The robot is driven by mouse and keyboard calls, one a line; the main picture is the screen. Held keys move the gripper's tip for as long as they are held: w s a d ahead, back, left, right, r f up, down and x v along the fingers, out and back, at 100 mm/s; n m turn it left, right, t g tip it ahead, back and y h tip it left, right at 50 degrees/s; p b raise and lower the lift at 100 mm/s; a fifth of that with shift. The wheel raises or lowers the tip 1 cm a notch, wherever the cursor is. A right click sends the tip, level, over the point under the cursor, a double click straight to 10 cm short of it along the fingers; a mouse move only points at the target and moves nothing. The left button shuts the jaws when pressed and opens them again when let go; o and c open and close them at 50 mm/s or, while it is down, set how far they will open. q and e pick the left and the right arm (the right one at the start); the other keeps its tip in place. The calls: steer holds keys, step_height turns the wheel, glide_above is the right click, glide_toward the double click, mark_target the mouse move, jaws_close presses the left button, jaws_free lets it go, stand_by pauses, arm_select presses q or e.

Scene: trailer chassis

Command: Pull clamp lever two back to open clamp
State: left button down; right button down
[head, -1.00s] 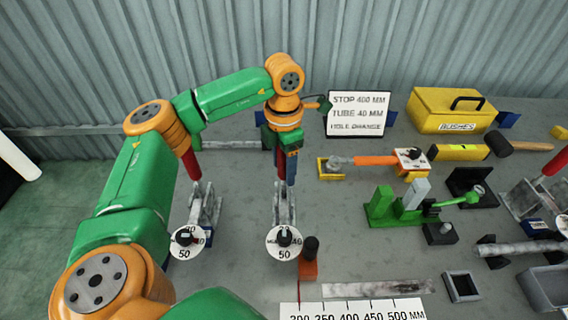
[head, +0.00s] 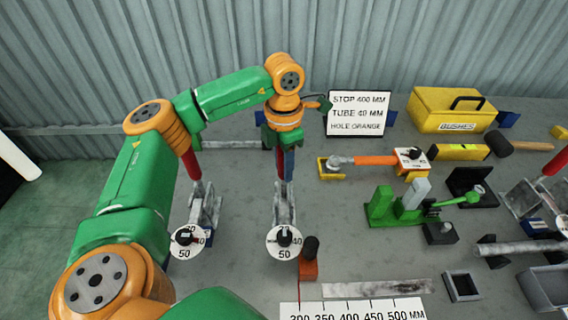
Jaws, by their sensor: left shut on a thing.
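My left gripper (head: 284,150) reaches down from above onto the upright red lever (head: 280,164) of the middle clamp (head: 284,205). It is shut on this lever near its top, and the fingers partly hide it. A blue part shows right beside the red one. The clamp's metal body stands below, with a round white dial (head: 285,241) marked 50 in front. A second clamp (head: 204,207) with a red lever (head: 190,164) and its own dial (head: 187,241) stands to the left, partly behind my arm. My right gripper is not in view.
A sign (head: 358,114) stands behind to the right. An orange block with a black knob (head: 309,262) sits close to the right of the middle dial. A yellow box (head: 450,109), a green toggle fixture (head: 408,207) and other tools fill the right side.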

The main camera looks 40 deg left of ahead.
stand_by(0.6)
arm_select(q)
steer(key=w+r+p, duration=0.1)
steer(key=p, duration=0.1)
steer(key=shift+a+g+h+p, duration=0.3)
steer(key=shift+g+p, duration=0.1)
steer(key=shift+w+a+f+g+h+p, duration=0.55)
steer(key=shift+w+g+p, duration=0.15)
steer(key=shift+p, duration=0.1)
steer(key=c, duration=0.5)
jaws_free()
steer(key=shift+f, duration=0.1)
steer(key=shift+c, duration=0.2)
